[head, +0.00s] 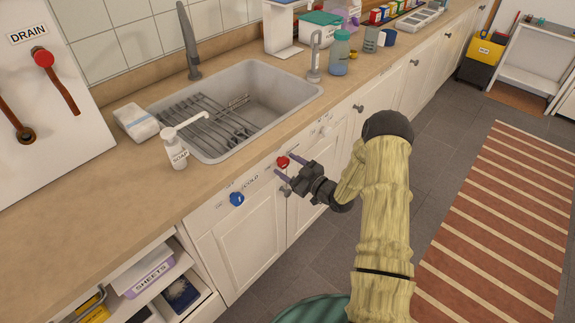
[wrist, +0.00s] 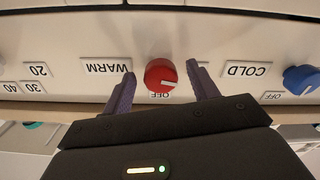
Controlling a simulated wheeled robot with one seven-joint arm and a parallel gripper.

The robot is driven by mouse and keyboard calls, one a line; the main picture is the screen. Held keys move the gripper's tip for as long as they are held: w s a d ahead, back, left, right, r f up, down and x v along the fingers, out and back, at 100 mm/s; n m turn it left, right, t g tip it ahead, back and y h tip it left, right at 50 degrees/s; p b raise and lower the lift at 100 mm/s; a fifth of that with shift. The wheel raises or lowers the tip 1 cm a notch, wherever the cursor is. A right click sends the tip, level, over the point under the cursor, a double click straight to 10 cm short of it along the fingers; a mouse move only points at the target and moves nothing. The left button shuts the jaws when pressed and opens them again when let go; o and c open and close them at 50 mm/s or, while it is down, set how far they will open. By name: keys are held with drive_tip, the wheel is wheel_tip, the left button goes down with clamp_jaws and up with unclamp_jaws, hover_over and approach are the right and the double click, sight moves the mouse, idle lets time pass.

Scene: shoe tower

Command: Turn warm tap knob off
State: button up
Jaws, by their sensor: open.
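The warm tap knob is the red knob (head: 283,161) on the cabinet front below the sink; it also shows as a red knob (wrist: 159,73) in the wrist view, beside an upside-down WARM label (wrist: 106,67). An upside-down OFF label sits just below it there, partly hidden. A pale mark shows on the knob's lower right face. My gripper (head: 288,167) is at the knob, with its fingers apart. In the wrist view the open fingers (wrist: 160,80) stand on either side of the knob, with gaps visible.
The blue cold tap knob (head: 236,199) is to the left on the same panel, with a COLD label. A grey cabinet pull (head: 286,190) is just below my gripper. A soap bottle (head: 176,150) and the sink (head: 262,82) are above on the counter.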

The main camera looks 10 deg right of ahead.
drive_tip(key=shift+w+a, duration=0.25)
drive_tip(key=shift+w, duration=0.05)
drive_tip(key=c, duration=1)
